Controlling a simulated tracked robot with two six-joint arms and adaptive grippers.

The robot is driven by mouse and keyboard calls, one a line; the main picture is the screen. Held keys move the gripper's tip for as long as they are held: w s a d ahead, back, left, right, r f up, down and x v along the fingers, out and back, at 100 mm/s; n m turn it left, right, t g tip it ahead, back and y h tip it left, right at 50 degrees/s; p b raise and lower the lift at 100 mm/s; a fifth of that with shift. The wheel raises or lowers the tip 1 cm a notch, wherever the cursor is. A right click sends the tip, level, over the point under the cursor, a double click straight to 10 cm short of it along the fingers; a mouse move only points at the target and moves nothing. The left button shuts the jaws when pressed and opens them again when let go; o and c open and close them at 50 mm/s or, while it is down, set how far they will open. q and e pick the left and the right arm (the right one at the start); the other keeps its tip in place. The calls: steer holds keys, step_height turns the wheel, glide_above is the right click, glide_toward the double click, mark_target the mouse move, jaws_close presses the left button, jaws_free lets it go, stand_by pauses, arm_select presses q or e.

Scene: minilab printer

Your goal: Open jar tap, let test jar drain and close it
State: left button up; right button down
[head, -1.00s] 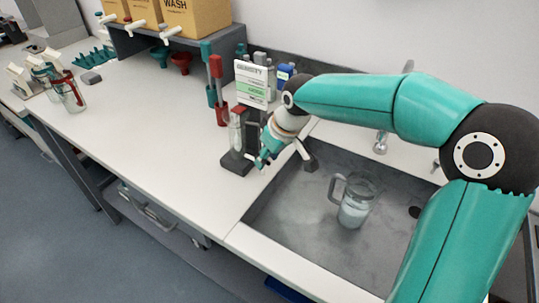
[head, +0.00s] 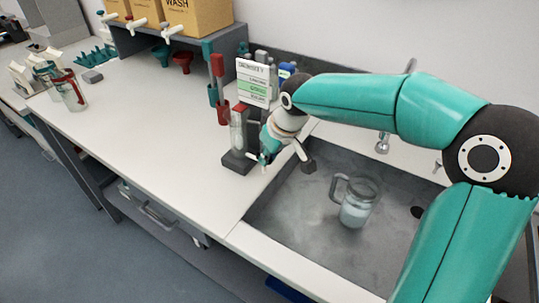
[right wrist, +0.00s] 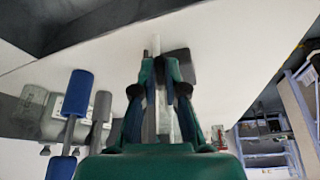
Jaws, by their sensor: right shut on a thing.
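The test jar (head: 237,133) is a small clear vessel on a dark stand (head: 238,163) at the counter's edge, left of the sink. My right gripper (head: 264,158) is beside it, just right of the stand, its fingers pointing down. In the right wrist view the right gripper (right wrist: 160,70) is shut around a thin pale piece (right wrist: 156,44), apparently part of the jar tap. The fingers and wrist hide most of the tap, so its position cannot be told. A glass jug (head: 357,203) with cloudy liquid stands upright in the sink. My left gripper is not in view.
The grey sink (head: 290,220) has a faucet (head: 383,143) at its back. A label card (head: 254,82) and red and teal tools (head: 215,85) stand behind the jar. Boxes with taps (head: 198,18) sit on a shelf. The left counter front (head: 150,150) is clear.

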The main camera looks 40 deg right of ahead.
steer(key=m+b, duration=0.1)
steer(key=a+m+h+b, duration=0.1)
steer(key=m, duration=0.1)
steer(key=m+b, duration=0.1)
steer(key=shift+w+a+f+m+h, duration=0.1)
steer(key=shift+w+a+m+h, duration=0.05)
steer(key=shift+a+m+h, duration=0.2)
steer(key=m, duration=0.1)
steer(key=a+m+h+b, duration=0.1)
steer(key=m, duration=0.1)
steer(key=shift+w+a+m+g+h, duration=0.1)
steer(key=shift+w+m+g+h, duration=0.15)
steer(key=shift+w+g, duration=0.05)
steer(key=m, duration=0.2)
steer(key=shift+w+a+m+g+h+b, duration=0.3)
steer(key=shift+w+a+m+g+b, duration=0.05)
steer(key=shift+m+g, duration=0.05)
steer(key=shift+w+a+m+g+h, duration=0.2)
steer(key=shift+w+m+g, duration=0.1)
steer(key=shift+m, duration=0.6)
steer(key=shift+w+a+m+g+h, duration=0.1)
steer(key=shift+w+a+m+g, duration=0.15)
steer(key=shift+m, duration=0.65)
steer(key=shift+d, duration=0.1)
steer(key=c, duration=1.2)
jaws_free()
steer(key=shift+r, duration=0.2)
steer(key=v, duration=1.1)
steer(key=shift+a+r, duration=0.25)
steer(key=shift+r, duration=0.05)
